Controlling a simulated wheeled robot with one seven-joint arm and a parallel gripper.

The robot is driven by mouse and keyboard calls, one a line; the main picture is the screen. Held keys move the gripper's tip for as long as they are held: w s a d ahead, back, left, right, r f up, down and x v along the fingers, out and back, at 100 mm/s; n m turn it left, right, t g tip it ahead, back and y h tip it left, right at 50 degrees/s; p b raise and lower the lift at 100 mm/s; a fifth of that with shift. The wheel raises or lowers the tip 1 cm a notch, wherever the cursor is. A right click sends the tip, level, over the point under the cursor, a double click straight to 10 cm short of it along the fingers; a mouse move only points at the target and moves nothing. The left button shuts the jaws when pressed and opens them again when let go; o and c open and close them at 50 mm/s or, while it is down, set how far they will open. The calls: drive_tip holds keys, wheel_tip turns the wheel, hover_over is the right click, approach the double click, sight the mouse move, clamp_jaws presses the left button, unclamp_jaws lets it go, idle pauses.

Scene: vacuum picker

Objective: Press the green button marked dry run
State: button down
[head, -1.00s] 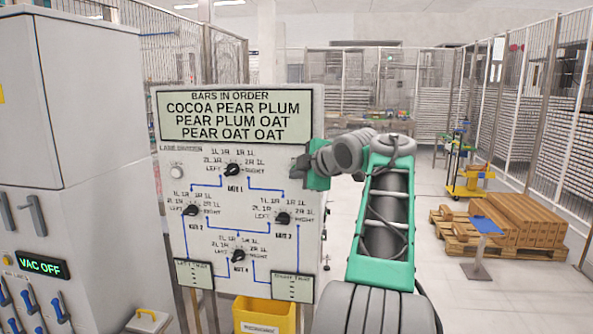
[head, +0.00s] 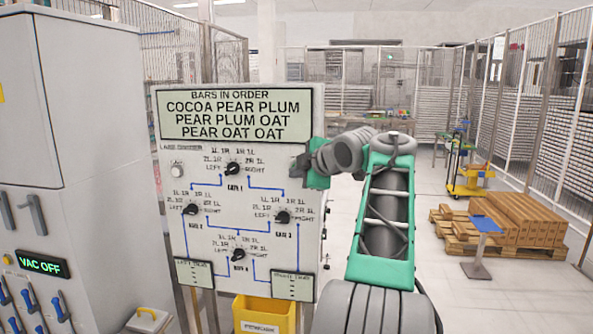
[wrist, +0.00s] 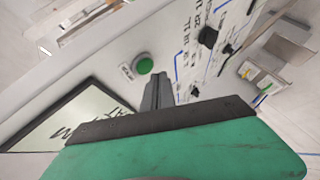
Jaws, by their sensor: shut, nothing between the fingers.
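The green button (wrist: 145,66) shows in the wrist view, on the pale panel beside a small white label too small to read. My gripper (wrist: 157,78) is shut and empty, its fingertips just right of and below the button in that view; I cannot tell whether they touch the panel. In the head view my gripper (head: 299,163) is at the right edge of the panel (head: 275,150), and the green button is hidden behind it. The panel carries a screen (head: 235,115) with bar names.
Several black knobs (head: 233,169) sit on the panel, joined by blue lines. A pale round button (head: 177,172) is at its left. A grey cabinet with a VAC OFF display (head: 42,264) stands left. A yellow bin (head: 262,315) is below. Pallet boxes (head: 520,215) stand right.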

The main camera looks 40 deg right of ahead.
idle(0.7)
drive_tip(key=shift+w+d, duration=0.3)
drive_tip(key=shift+d, duration=0.05)
drive_tip(key=shift+w+d+p, duration=0.2)
drive_tip(key=shift+d+p, duration=0.1)
drive_tip(key=shift+p, duration=0.2)
idle(0.6)
drive_tip(key=shift+s+a+b, duration=0.45)
drive_tip(key=shift+a+b, duration=0.15)
drive_tip(key=shift+b, duration=0.05)
drive_tip(key=shift+f, duration=0.1)
